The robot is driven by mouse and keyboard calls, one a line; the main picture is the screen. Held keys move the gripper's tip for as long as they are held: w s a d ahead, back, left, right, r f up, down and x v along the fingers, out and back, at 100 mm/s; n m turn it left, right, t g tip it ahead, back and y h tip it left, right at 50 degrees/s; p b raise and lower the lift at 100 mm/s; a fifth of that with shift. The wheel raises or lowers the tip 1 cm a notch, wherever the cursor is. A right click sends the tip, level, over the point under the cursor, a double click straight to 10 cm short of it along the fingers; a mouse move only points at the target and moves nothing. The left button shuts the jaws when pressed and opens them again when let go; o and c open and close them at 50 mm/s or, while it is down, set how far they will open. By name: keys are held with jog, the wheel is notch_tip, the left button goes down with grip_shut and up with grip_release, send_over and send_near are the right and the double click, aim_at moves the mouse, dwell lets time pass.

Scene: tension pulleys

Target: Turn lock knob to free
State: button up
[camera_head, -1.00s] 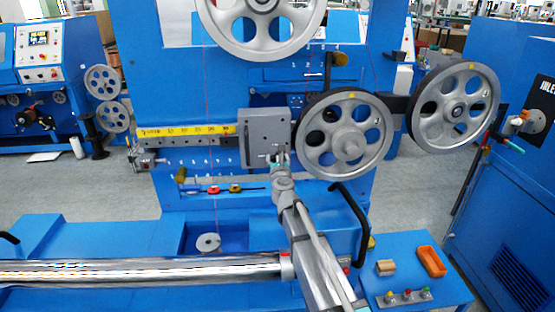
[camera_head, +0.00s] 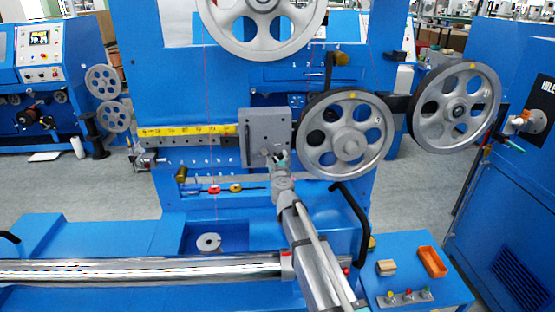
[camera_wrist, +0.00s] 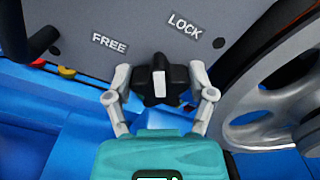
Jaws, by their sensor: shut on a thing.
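The black lobed lock knob (camera_wrist: 160,82) sits on a grey plate (camera_wrist: 75,18), seen in the wrist view. A white pointer mark on the knob stands nearly upright in that view, aimed between the FREE label (camera_wrist: 109,44) and the LOCK label (camera_wrist: 184,25). My gripper (camera_wrist: 160,88) is shut on the knob, with one finger on its left and one on its right. In the head view my gripper (camera_head: 277,160) is at the lower part of the grey plate (camera_head: 265,128); the knob is too small and covered there to make out.
A spoked pulley wheel (camera_head: 345,110) is close on the right of the plate, and it also fills the right of the wrist view (camera_wrist: 285,75). A yellow scale (camera_head: 190,130) runs left of the plate. A black handle (camera_head: 352,205) rises at lower right.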

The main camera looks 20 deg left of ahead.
jog(key=n, duration=0.6)
jog(key=shift+a+f+n, duration=0.1)
jog(key=shift+f+n, duration=0.05)
jog(key=shift+n, duration=0.15)
jog(key=n, duration=0.5)
jog(key=shift+f+b, duration=0.15)
jog(key=shift+b, duration=0.15)
jog(key=o, duration=1.1)
jog(key=shift+s, duration=0.1)
jog(key=v, duration=1.2)
